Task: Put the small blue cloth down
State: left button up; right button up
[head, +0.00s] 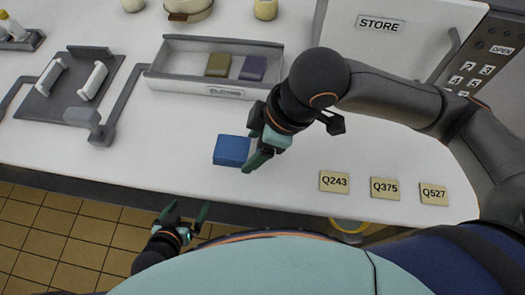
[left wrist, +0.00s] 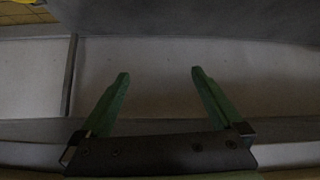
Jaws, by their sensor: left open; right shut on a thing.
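The small blue cloth (head: 231,150) is a flat folded square at the front middle of the white counter in the head view. My right gripper (head: 251,163) reaches in from the right and is shut on the cloth's right edge. I cannot tell whether the cloth touches the counter or is just above it. My left gripper (head: 187,212) is low in the head view, in front of the counter's edge, open and empty. Its two open green fingers (left wrist: 160,75) also show in the dark left wrist view, with nothing between them.
A white tray (head: 165,83) behind holds an olive cloth (head: 218,65) and a purple cloth (head: 253,68). A grey fixture (head: 60,100) stands left. Tags Q243 (head: 334,182), Q375 (head: 384,188) and Q527 (head: 433,191) lie right. A STORE panel (head: 380,24) and keypad (head: 470,80) stand back right. Counter left of the blue cloth is clear.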

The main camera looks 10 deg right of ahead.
jog(key=f, duration=0.1)
jog(key=w+d+f, duration=0.1)
jog(key=f, duration=0.1)
jog(key=shift+w+d, duration=0.35)
notch_tip(320, 180, down, 3)
jog(key=shift+w+d+f+b, duration=0.1)
jog(key=shift+d+f+b, duration=0.1)
jog(key=shift+b, duration=0.55)
pick_arm(q)
jog(key=shift+w+d+f, duration=0.15)
jog(key=shift+d+f, duration=0.35)
jog(key=shift+d, duration=0.1)
pick_arm(e)
jog(key=o, duration=1.3)
pick_arm(q)
jog(key=shift+w+a+r, duration=0.1)
jog(key=shift+w+r, duration=0.05)
jog(key=shift+s+a+r+p, duration=0.6)
jog(key=shift+a+p, duration=0.2)
jog(key=shift+p, duration=0.75)
pick_arm(e)
jog(key=v, duration=1.2)
